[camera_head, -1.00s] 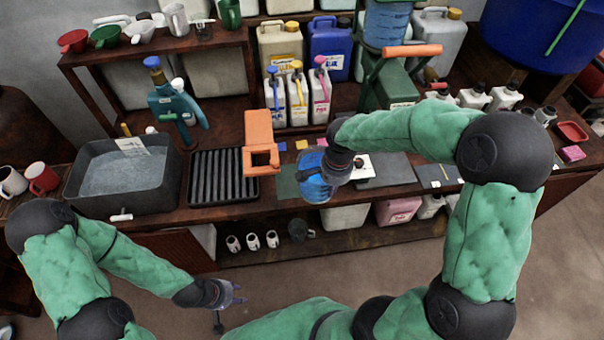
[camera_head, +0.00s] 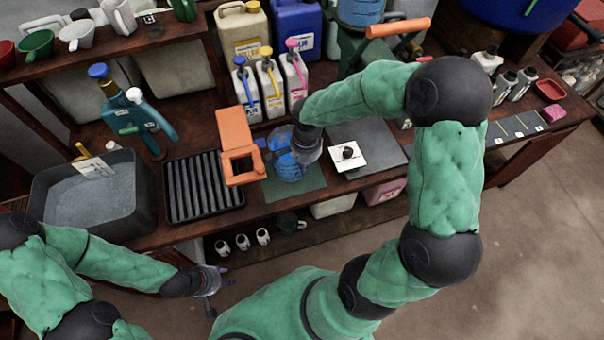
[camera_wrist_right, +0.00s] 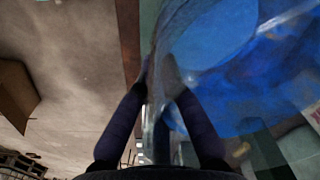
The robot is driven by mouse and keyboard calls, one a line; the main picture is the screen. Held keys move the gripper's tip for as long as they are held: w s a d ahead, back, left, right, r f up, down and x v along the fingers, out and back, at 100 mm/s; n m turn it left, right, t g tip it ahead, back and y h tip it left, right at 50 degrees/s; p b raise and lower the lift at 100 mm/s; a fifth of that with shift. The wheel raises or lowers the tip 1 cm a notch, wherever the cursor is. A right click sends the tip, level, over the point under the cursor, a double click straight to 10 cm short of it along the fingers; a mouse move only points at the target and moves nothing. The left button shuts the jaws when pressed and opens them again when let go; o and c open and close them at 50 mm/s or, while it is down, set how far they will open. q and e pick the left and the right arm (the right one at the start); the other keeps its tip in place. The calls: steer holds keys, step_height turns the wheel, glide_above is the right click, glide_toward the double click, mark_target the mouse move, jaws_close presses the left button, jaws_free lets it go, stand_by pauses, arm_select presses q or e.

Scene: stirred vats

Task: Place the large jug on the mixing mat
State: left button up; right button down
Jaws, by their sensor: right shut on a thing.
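The large jug (camera_head: 282,166) is clear with blue liquid in it. It stands over the green mat (camera_head: 312,177) in the head view; I cannot tell whether its base touches the mat. My right gripper (camera_head: 294,152) is shut on the jug, and the arm hides part of it. In the right wrist view the two fingers (camera_wrist_right: 158,78) close on the jug's near edge, with the blue jug (camera_wrist_right: 225,60) filling the right side. My left gripper (camera_head: 222,281) is open and empty, low in front of the bench.
An orange frame (camera_head: 240,185) stands close left of the jug, beside a black ribbed rack (camera_head: 190,190) and a grey basin (camera_head: 95,205). Small bottles with coloured pumps (camera_head: 270,85) stand behind. A grey mat (camera_head: 385,140) with a white card (camera_head: 340,160) lies to the right.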

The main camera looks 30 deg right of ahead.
steer(key=shift+f+b, duration=0.8)
steer(key=shift+f, duration=1.6)
steer(key=shift+f, duration=0.1)
steer(key=c, duration=1.8)
jaws_free()
steer(key=shift+f, duration=0.1)
steer(key=shift+c, duration=0.2)
steer(key=o, duration=0.4)
steer(key=shift+o, duration=0.2)
steer(key=shift+r, duration=0.6)
step_height(320, 180, up, 11)
steer(key=p, duration=0.4)
steer(key=shift+s, duration=0.3)
